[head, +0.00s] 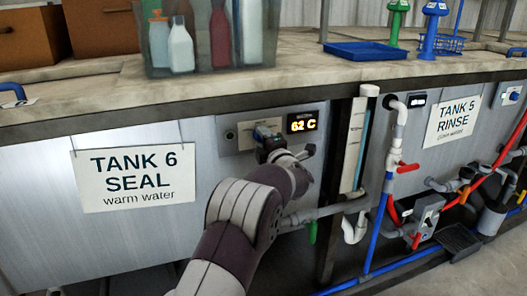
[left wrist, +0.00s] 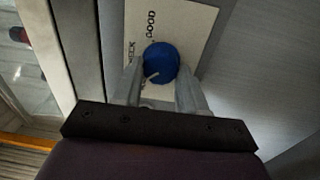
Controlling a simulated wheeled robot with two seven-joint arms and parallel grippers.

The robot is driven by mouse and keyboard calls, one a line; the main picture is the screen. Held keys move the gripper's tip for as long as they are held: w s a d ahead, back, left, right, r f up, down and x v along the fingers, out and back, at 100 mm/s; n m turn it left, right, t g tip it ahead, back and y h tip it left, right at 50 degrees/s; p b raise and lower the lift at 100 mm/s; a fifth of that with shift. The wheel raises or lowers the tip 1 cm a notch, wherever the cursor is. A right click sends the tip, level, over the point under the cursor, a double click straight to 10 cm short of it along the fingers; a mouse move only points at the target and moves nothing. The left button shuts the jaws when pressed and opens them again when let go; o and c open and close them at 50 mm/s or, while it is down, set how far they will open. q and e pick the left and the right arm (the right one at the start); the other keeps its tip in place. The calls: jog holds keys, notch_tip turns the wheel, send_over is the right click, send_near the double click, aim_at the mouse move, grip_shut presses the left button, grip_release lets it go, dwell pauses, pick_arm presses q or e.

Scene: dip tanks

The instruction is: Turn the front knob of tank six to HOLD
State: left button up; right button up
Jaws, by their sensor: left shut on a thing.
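Tank six (head: 40,190) shows at the left of the head view, with a hanging sign (head: 135,180) reading TANK 6 SEAL warm water. Its front knob is blue (head: 262,132), on a pale plate on the tank's front panel, beside a lit display (head: 302,122) reading 62 C. In the left wrist view the blue knob (left wrist: 161,62) has a pale pointer line toward the lower left, and its plate (left wrist: 190,22) bears the word GOOD and another partly hidden word. My left gripper (head: 266,146) is shut on the knob, one finger on each side. My right gripper is not in view.
A clear bin of bottles (head: 205,70) stands on the counter (head: 300,70) above. To the right are a vertical gauge tube (head: 355,145), pipes with red valve handles (head: 408,168), and tank five's sign (head: 453,120). The floor at lower right is partly open.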

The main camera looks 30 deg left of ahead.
pick_arm(q)
jog(key=shift+f+n+b, duration=0.15)
jog(key=shift+n+b, duration=1.25)
jog(key=shift+n, duration=0.2)
jog(key=o, duration=1.1)
jog(key=shift+c, duration=0.2)
jog(key=p+v, duration=0.1)
jog(key=v, duration=1.1)
jog(key=shift+d, duration=0.3)
jog(key=shift+s, duration=0.15)
